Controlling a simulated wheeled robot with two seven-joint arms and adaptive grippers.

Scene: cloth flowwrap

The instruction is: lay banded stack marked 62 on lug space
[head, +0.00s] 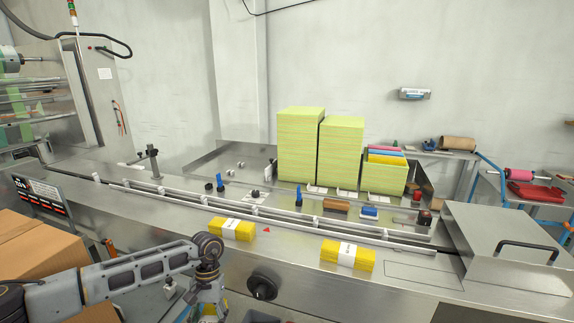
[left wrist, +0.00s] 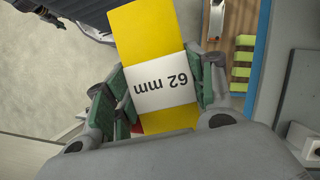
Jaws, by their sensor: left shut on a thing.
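My left gripper (left wrist: 160,92) is shut on a yellow stack with a white paper band marked "62 mm" (left wrist: 160,96); its green-padded fingers press the stack's two sides. In the head view my left gripper (head: 208,296) hangs low in front of the machine's front edge, and a bit of yellow shows between its fingers. The infeed channel (head: 270,214) runs along the machine top between metal rails. White lugs (head: 316,221) stand in it at intervals, with lug spaces between them that look empty. My right gripper is not in view.
Two other yellow banded stacks lie on the machine's front ledge, one at left (head: 232,229) and one at right (head: 348,255). Tall yellow-green piles (head: 301,145) stand behind the channel. Blue-topped posts (head: 298,198) stand near the rear rail. Cardboard boxes (head: 40,260) are at left.

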